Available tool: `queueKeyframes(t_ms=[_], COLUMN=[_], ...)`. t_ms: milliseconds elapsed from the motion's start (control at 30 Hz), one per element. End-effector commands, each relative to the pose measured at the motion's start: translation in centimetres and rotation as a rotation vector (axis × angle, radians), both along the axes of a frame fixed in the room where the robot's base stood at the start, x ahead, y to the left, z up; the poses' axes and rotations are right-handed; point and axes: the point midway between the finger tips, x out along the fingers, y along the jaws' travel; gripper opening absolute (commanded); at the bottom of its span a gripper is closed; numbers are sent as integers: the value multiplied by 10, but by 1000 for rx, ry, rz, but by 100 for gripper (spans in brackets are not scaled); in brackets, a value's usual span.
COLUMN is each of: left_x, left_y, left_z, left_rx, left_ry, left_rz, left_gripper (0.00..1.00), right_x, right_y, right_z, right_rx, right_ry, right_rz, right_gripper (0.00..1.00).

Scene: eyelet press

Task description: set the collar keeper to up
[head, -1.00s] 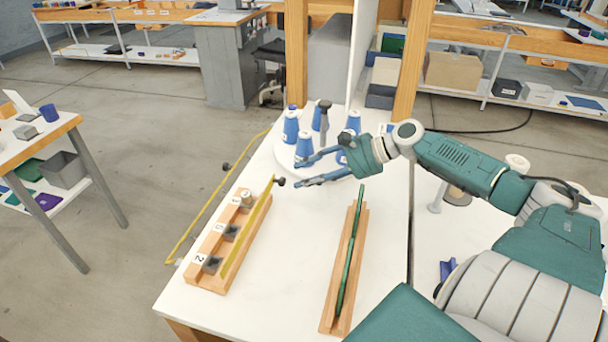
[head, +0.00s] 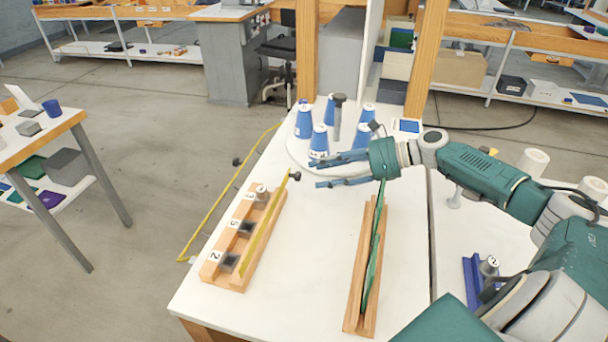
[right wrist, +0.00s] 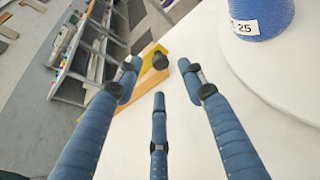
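A wooden rack (head: 222,282) with dark slots and number labels stands on the white table. A yellow bar (head: 268,222) with a black knob (head: 296,176) at its far end runs along the rack's right side; it looks like the collar keeper. The bar slants, knob end higher. My right gripper (head: 314,173) is open and empty, just right of the knob, with a small gap. In the right wrist view the knob (right wrist: 158,61) shows beyond the spread fingertips (right wrist: 160,85). My left gripper is not in view.
Blue cones (head: 304,121) surround a dark-topped post on a round white base behind my right gripper. A second wooden rail (head: 356,312) holding a long green bar (head: 374,255) lies to the right. A grey cylinder (head: 261,193) sits in the rack's far slot. The table's middle is clear.

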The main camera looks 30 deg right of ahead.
Motion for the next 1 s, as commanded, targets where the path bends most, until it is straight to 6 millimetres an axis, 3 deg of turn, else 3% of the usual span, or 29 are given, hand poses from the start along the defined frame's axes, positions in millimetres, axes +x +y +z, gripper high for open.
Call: queueKeyframes(t_ms=[333,733,933,1000], left_x=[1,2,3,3], left_y=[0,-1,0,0], left_z=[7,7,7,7], left_rx=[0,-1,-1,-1], left_ry=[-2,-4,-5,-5], left_rz=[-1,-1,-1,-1], left_gripper=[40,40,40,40], right_x=[33,38,38,38], right_y=[34,39,39,39], right_z=[-17,-21,-21,-21], right_rx=[1,-2,-2,-2], right_ry=[-3,-1,-1,-1], right_rz=[0,-1,-1,-1], right_gripper=[40,40,2,0])
